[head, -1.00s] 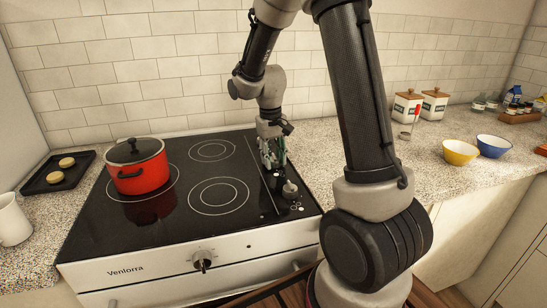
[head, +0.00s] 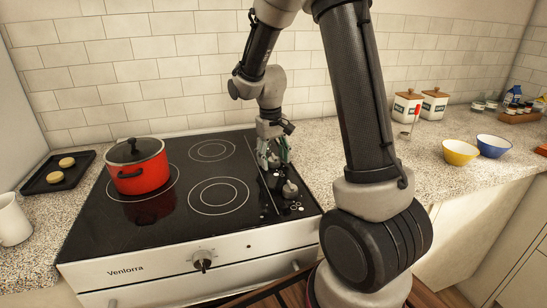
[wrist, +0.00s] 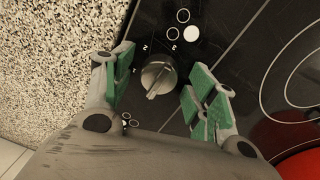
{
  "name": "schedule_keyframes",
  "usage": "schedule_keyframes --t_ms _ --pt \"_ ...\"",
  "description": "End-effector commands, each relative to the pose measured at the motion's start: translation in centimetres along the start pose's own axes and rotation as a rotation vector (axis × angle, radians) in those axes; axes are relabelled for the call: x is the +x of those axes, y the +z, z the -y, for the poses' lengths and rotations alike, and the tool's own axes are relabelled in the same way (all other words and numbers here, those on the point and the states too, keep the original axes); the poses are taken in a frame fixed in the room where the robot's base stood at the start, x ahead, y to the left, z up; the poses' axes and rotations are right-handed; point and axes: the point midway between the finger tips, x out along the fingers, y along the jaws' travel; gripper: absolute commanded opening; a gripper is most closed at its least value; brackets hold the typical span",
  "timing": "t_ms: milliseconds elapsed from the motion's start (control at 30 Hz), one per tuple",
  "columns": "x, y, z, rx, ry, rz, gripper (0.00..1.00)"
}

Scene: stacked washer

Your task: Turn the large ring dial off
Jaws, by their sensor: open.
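A round silver-grey knob (wrist: 158,77) with a raised grip bar sits on the black cooktop between my fingers in the wrist view. Its bar is tilted, and numerals are printed around it. In the head view a knob (head: 290,188) stands on the right strip of the cooktop, in front of my gripper (head: 273,160). My gripper also shows in the wrist view (wrist: 164,82), open, with green pads apart on both sides of the knob. I see no contact. Another dial (head: 203,263) is on the front panel. I cannot tell which one is the large ring dial.
A red pot (head: 138,168) with a dark lid stands on the left of the cooktop (head: 185,215). A black tray (head: 46,178) and a white mug (head: 13,222) are farther left. Yellow (head: 460,152) and blue (head: 494,146) bowls stand on the right counter.

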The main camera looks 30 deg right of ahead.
Motion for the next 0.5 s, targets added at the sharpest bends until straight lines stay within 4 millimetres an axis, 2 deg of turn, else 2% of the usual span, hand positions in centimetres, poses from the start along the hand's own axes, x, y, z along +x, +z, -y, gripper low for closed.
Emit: schedule_keyframes --t_ms 167,267,500 --pt "-0.3 0.0 0.0 0.000 0.000 -0.001 0.58" --pt "-1.4 -0.1 0.0 0.001 0.000 -0.004 0.58" --pt "-6.6 -0.1 0.0 0.001 -0.001 -0.006 0.58"
